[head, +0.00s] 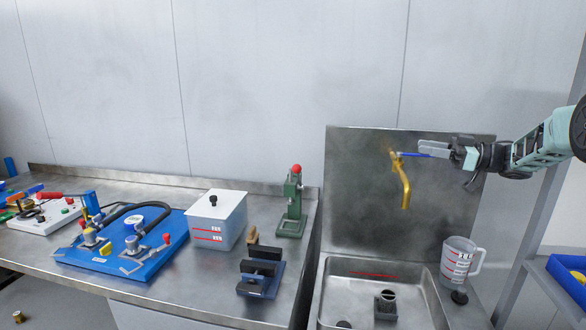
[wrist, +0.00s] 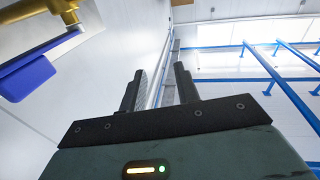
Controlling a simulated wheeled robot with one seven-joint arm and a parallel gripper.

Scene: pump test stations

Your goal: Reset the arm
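My gripper (head: 432,149) is raised at the right of the head view, in front of the steel backsplash. Its fingers point left toward the brass faucet (head: 405,187) and its blue lever (head: 411,154). In the head view the fingers overlap the area just beside the lever; I cannot tell there whether they touch. In the wrist view my gripper (wrist: 159,90) has its two dark fingers apart with nothing between them. The blue lever (wrist: 28,78) and brass faucet (wrist: 38,25) show at the upper left there, outside the fingers.
A steel sink (head: 340,290) lies below the faucet, with a measuring jug (head: 457,262) at its right. The counter holds a white lidded box (head: 216,218), a green press (head: 292,205), a dark block fixture (head: 261,272) and a blue pump board (head: 115,262). A grey shelf frame stands right.

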